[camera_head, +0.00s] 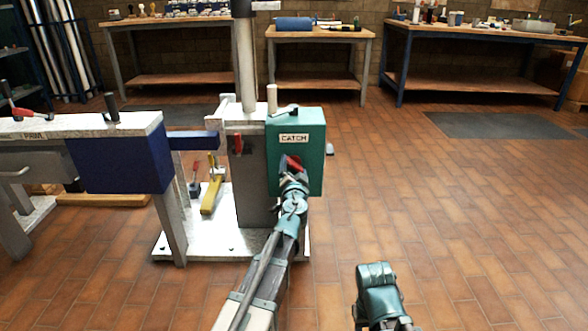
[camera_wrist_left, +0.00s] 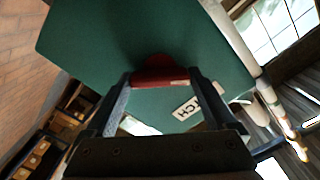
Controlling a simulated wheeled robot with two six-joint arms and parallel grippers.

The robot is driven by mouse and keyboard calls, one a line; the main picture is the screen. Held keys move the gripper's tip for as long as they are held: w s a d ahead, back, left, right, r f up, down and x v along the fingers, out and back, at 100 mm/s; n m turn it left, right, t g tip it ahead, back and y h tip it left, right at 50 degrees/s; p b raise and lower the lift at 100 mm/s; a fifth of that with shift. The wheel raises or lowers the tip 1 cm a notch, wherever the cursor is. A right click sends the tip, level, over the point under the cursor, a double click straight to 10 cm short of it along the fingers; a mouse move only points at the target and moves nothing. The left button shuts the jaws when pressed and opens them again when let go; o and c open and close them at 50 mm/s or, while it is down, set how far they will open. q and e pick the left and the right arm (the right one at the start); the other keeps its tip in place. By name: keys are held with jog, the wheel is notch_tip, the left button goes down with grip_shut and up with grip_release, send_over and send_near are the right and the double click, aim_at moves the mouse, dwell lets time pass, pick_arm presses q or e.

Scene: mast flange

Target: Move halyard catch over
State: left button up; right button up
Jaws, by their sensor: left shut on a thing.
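The green box labelled CATCH (camera_head: 312,160) is on the right side of the grey upright post (camera_head: 252,180). Its red handle (camera_head: 293,163) sticks out of the front face, below the label. My left gripper (camera_head: 292,178) reaches up from below and is shut on this red handle. In the left wrist view the red handle (camera_wrist_left: 158,76) lies between the two fingertips, against the green face (camera_wrist_left: 100,40). The white label (camera_wrist_left: 190,108) shows upside down beside the right finger. The fingers partly hide the handle. My right gripper is out of view; only part of that arm shows.
A white bench (camera_head: 110,125) with a blue block (camera_head: 118,165) stands left of the post, joined by a blue bar. A yellow tool (camera_head: 212,190) stands on the white base plate (camera_head: 180,235). Open tiled floor (camera_head: 450,210) lies to the right. Workbenches line the back wall.

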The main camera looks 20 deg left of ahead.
pick_arm(q)
jog(key=m, duration=0.5)
jog(key=shift+m, duration=2.3)
jog(key=o, duration=1.1)
jog(key=shift+c, duration=0.2)
jog(key=shift+s, duration=0.15)
